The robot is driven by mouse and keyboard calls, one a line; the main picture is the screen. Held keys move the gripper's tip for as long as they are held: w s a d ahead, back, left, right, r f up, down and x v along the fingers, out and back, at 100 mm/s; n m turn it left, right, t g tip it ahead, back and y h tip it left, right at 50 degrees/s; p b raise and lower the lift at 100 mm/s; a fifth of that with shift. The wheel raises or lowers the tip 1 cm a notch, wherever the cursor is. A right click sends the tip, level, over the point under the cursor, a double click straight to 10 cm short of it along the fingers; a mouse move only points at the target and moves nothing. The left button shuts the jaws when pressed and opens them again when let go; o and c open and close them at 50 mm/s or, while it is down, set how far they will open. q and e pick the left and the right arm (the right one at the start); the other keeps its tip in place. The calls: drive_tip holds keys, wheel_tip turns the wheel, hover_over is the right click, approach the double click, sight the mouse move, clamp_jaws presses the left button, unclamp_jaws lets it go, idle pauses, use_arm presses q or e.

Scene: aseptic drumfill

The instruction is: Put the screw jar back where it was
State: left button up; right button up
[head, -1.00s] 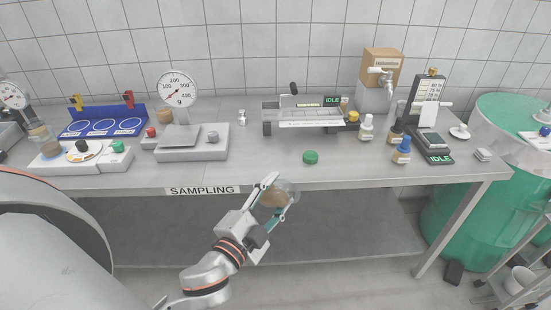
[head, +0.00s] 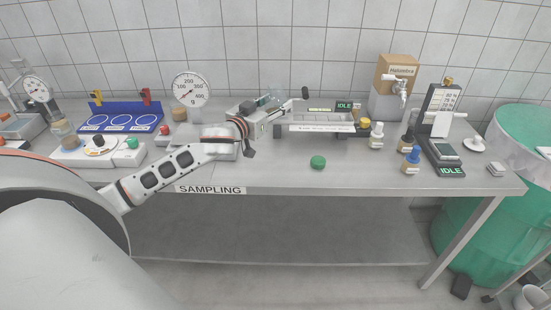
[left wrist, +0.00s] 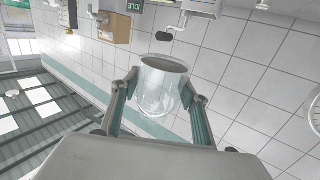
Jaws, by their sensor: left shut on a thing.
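My left gripper (head: 276,99) is raised over the back of the bench, in front of the tiled wall. It is shut on a clear, lidless-looking jar, which shows best in the left wrist view (left wrist: 158,92) between the two fingers. In the head view the jar is mostly hidden by the gripper. A green screw lid (head: 317,162) lies alone near the bench's front. My right gripper is not in view.
A blue rack with rings (head: 122,120) is farther left. A grey machine (head: 318,126), small bottles (head: 376,135) and a boxed tap (head: 397,78) are to the right.

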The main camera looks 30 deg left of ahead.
use_arm(q)
drive_tip(key=b, duration=0.3)
hover_over(275, 162)
wheel_tip(275, 162, down, 14)
drive_tip(key=shift+w+f, duration=0.1)
drive_tip(key=shift+f, duration=0.1)
wheel_tip(275, 162, down, 4)
drive_tip(key=shift+b, duration=0.75)
drive_tip(key=shift+f, duration=0.3)
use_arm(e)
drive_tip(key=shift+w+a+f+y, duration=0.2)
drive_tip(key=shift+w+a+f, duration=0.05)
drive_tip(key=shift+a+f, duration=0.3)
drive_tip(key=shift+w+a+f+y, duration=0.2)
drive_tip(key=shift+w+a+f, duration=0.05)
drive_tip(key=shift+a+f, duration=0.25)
use_arm(q)
drive_tip(key=shift+f, duration=0.15)
drive_tip(key=o, duration=1.3)
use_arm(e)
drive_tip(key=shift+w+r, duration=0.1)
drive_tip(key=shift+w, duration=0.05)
